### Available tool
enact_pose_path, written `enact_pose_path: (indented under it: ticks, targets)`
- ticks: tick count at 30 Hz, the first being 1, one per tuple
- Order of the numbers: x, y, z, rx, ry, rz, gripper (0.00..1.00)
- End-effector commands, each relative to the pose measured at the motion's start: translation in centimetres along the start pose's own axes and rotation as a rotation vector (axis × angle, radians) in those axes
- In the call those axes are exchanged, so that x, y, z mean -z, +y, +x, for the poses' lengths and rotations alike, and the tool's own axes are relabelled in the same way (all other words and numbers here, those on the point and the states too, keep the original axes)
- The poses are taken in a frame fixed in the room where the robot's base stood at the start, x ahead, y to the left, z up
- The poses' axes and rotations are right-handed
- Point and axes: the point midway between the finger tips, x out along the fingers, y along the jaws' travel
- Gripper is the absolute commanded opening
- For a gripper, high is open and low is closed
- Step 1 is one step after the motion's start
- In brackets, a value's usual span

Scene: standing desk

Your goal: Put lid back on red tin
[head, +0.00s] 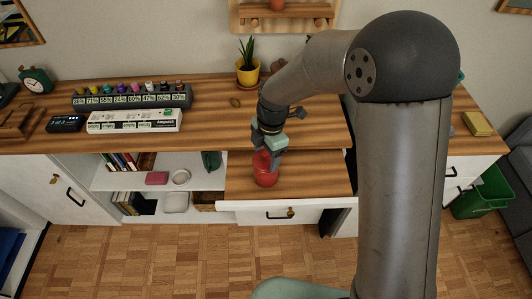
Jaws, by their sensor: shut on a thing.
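A red tin (265,178) stands upright on the lower wooden surface at the front of the desk, above a white drawer. My gripper (264,154) points down directly over the tin. It is shut on a red piece (262,158) at the tin's top, which looks like the lid. The fingers partly cover this piece. I cannot tell whether it rests on the tin or is held just above it.
A white strip box (134,121) and a row of small coloured bottles stand on the desk (215,125) to the left. A yellow plant pot (248,74) stands behind my gripper. The lower surface is clear right of the tin. A green chair (298,288) is in front.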

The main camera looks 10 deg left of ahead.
Motion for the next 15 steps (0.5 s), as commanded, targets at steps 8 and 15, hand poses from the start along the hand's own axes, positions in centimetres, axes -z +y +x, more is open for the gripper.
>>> enact_pose_path:
  ticks: [8,15]
  targets:
    - [0.0,0.01,-0.03,0.0,0.0,0.0,0.47]
    - [0.0,0.01,-0.02,0.0,0.0,0.0,0.94]
